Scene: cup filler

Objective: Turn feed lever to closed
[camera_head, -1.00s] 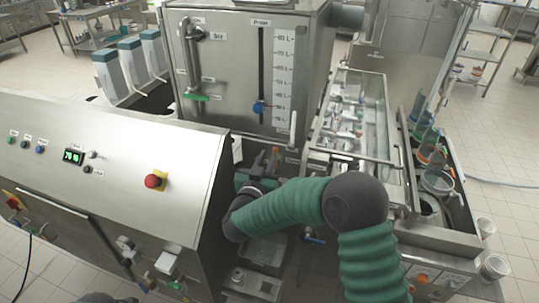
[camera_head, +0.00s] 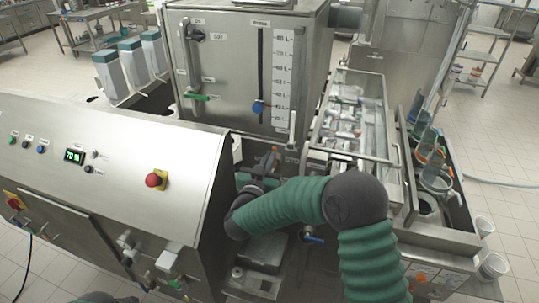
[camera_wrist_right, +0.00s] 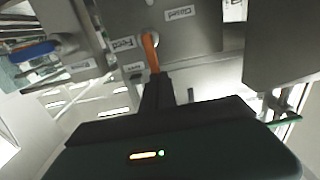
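The feed lever (camera_wrist_right: 150,54) is a thin orange bar beside a label reading "Feed" in the right wrist view. Its lower end meets the dark fingers of my right gripper (camera_wrist_right: 157,80). In the head view my right gripper (camera_head: 270,164) is low in front of the steel tank, with a small orange piece of the lever (camera_head: 275,150) showing at its tip. The fingers overlap the lever end, and I cannot tell whether they are closed on it. My left gripper is out of view.
The steel tank (camera_head: 228,75) stands behind the right gripper. The sloped control console (camera_head: 120,150) with a red stop button (camera_head: 154,180) is to the left. A steel trough (camera_head: 378,130) is to the right. A blue-handled valve (camera_head: 313,239) sits below my forearm.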

